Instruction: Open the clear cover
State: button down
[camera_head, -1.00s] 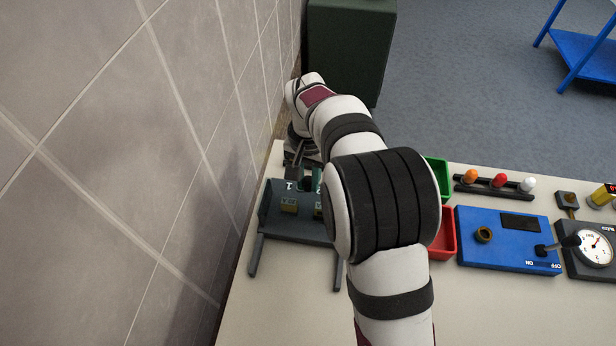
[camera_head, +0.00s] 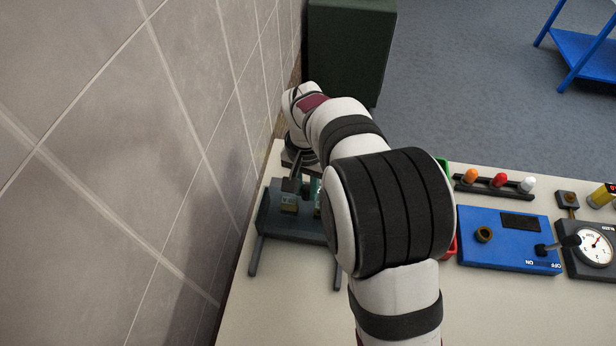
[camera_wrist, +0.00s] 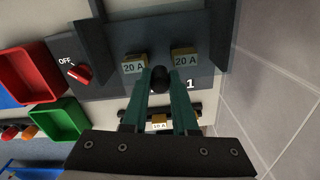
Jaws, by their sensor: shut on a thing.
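A dark grey panel (camera_wrist: 110,80) carries two yellow 20 A blocks, one on the left (camera_wrist: 134,64) and one on the right (camera_wrist: 184,59) in the wrist view. A round black knob (camera_wrist: 160,78) sits between them, with a white "1" beside it. My gripper (camera_wrist: 160,82) has its teal fingers closed on this knob. The clear cover's pane cannot be made out, and I cannot tell whether the knob belongs to it. In the head view the panel (camera_head: 285,228) stands near the wall, partly hidden by my arm.
A blue box (camera_head: 505,240) and a gauge (camera_head: 590,245) stand at right. The tiled wall (camera_head: 150,170) is close at left.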

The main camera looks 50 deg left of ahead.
aim_at(300, 229)
jog(key=s+d, duration=0.5)
jog(key=shift+s+d, duration=0.1)
jog(key=c, duration=0.7)
grip_release()
jog(key=shift+r, duration=0.1)
notch_tip(300, 229, up, 16)
jog(key=shift+f, duration=0.15)
